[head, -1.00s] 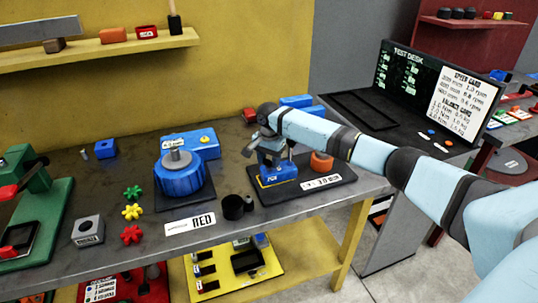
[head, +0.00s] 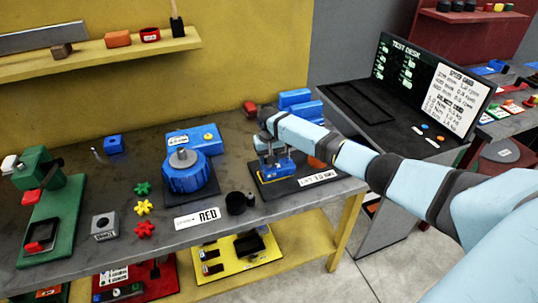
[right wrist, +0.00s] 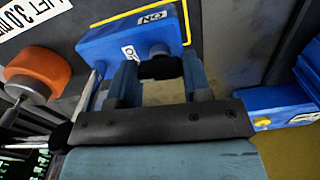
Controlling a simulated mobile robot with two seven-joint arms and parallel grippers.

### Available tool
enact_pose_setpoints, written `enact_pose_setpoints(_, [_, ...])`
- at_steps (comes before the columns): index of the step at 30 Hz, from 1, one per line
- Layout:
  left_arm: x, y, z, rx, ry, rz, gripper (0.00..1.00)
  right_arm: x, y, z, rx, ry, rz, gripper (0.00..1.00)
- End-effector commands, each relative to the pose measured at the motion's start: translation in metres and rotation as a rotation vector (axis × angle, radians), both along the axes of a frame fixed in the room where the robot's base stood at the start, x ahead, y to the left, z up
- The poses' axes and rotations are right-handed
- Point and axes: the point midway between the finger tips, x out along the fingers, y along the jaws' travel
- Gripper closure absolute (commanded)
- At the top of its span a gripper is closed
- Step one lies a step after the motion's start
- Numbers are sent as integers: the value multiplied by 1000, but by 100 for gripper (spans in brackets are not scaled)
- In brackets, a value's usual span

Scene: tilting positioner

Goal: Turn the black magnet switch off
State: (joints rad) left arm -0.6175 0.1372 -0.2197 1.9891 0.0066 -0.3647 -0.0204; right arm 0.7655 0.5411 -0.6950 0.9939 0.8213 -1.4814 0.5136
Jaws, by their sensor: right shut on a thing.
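The blue magnet block (head: 284,171) stands on a dark plate on the workbench. In the right wrist view the block (right wrist: 110,45) carries a white ON label (right wrist: 152,17) and a second label (right wrist: 128,52) partly hidden by a finger. The black switch (right wrist: 160,68) projects from its side. My right gripper (right wrist: 160,78) has its two fingers on either side of the black switch, shut on it. In the head view my right gripper (head: 274,151) is over the block, and the switch is hidden there. My left gripper is not in view.
An orange knob (right wrist: 38,72) is beside the block. The round blue positioner (head: 186,176) stands to its left, with a black cup (head: 237,204) in front. Another blue block (right wrist: 280,106) is close to the gripper's right side. The test desk (head: 400,110) is at right.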

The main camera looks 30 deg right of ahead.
Motion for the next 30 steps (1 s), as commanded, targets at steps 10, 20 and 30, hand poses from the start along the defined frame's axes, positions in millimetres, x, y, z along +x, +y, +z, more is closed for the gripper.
enact_pose_setpoints(10, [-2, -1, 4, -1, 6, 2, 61, 0, 0, 1, 1, -1, 90, 79])
enact_pose_setpoints(20, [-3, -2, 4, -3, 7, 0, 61, 1, 0, 0, 0, -2, 97, 79])
enact_pose_setpoints(30, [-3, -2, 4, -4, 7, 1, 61, 0, 0, 0, 1, -1, 97, 30])
